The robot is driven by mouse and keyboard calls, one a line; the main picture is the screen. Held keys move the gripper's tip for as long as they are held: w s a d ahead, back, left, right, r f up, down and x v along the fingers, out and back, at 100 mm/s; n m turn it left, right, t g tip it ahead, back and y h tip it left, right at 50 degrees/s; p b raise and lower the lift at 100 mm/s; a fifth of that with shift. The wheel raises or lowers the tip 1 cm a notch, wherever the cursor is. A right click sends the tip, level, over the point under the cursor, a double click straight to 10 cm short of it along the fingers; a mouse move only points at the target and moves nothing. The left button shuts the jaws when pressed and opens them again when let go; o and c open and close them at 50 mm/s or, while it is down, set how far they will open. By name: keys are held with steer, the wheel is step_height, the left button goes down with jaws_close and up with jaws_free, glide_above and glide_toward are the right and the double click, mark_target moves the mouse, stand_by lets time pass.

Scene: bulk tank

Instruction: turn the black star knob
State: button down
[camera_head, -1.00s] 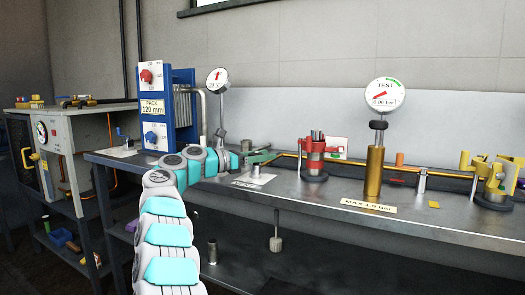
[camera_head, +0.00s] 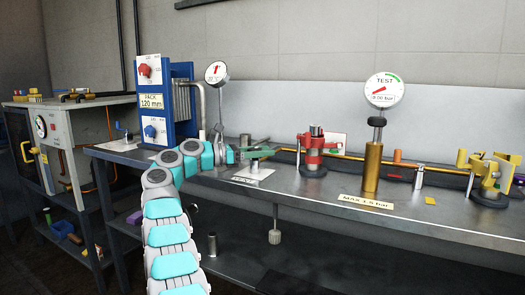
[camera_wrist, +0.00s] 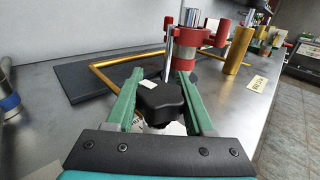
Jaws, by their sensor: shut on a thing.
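The black star knob (camera_wrist: 162,102) shows in the wrist view between the two green fingers of my gripper (camera_wrist: 160,76). It has a lobed rim and a small white mark on its far left edge. The fingers are shut on it from both sides. A thin upright metal rod stands just behind it. In the head view my gripper (camera_head: 262,153) is over a small pale plate on the bench, and the knob cannot be made out there.
Behind stands a red clamp (camera_head: 312,152) around a metal post. Right of it are a brass cylinder (camera_head: 371,168) with a TEST gauge (camera_head: 384,90) and a yellow clamp (camera_head: 490,175). A blue pack unit (camera_head: 168,108) stands left. The bench front (camera_head: 330,190) is mostly clear.

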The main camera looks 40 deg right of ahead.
steer(key=shift+m+g, duration=0.3)
steer(key=shift+g, duration=0.1)
stand_by(0.4)
steer(key=shift+c, duration=1.4)
jaws_free()
